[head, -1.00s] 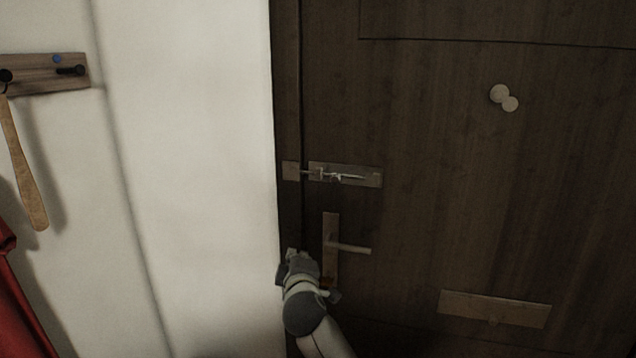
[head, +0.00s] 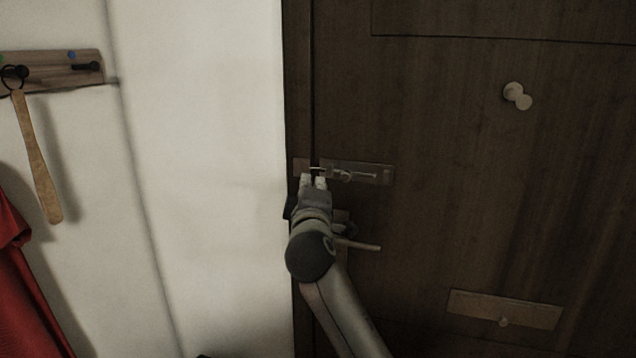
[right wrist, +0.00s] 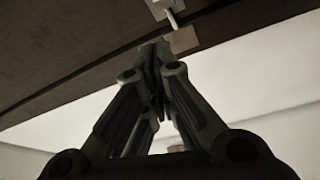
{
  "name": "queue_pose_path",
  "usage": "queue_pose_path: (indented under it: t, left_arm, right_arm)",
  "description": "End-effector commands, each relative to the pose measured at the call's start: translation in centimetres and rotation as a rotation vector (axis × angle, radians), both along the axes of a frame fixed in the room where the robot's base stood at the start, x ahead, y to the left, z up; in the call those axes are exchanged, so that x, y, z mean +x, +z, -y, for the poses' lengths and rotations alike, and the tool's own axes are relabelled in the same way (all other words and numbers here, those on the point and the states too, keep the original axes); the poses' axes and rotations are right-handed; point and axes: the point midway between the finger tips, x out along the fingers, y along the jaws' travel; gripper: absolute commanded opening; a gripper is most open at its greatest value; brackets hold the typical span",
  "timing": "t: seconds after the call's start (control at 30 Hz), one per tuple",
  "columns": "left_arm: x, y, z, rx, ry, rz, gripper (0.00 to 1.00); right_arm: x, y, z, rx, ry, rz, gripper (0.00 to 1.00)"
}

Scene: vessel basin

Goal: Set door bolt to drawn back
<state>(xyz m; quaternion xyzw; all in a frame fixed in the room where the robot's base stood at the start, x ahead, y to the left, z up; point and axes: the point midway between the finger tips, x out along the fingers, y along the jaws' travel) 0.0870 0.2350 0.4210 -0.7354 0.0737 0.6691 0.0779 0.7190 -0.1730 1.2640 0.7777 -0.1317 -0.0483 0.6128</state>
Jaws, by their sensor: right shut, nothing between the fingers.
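The door bolt (head: 372,175) is a metal plate with a slim rod, fixed across the dark door (head: 450,120) near its left edge. A small keeper plate (head: 300,166) sits on the frame to its left. My right gripper (head: 314,180) is at the left end of the bolt, just below the gap between door and frame, and hides part of the hardware. In the right wrist view the gripper's fingers (right wrist: 155,50) meet at the tips and are empty. Pale bolt hardware (right wrist: 172,18) shows just beyond them; contact cannot be told. My left gripper is not in view.
A door handle (head: 360,246) lies below the bolt, partly behind my right arm. A mail flap (head: 505,310) and a round peephole cover (head: 517,95) are on the door. A white wall, a hook rail (head: 60,70) and red cloth (head: 20,270) are at the left.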

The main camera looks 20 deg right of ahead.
Motion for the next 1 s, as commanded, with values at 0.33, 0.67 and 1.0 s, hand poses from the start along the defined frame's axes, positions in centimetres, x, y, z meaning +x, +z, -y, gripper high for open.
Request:
queue_pose_path:
  t: [0.33,0.67,1.0]
  left_arm:
    - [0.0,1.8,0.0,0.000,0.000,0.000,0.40]
    - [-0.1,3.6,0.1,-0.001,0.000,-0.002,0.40]
    - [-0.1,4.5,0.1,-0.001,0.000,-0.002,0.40]
  right_arm:
    - [5.2,0.8,1.5,-0.001,-0.002,-0.001,0.00]
    - [7.3,0.6,3.6,0.000,-0.002,-0.002,0.00]
    - [5.9,-0.3,5.4,0.001,0.000,-0.001,0.00]
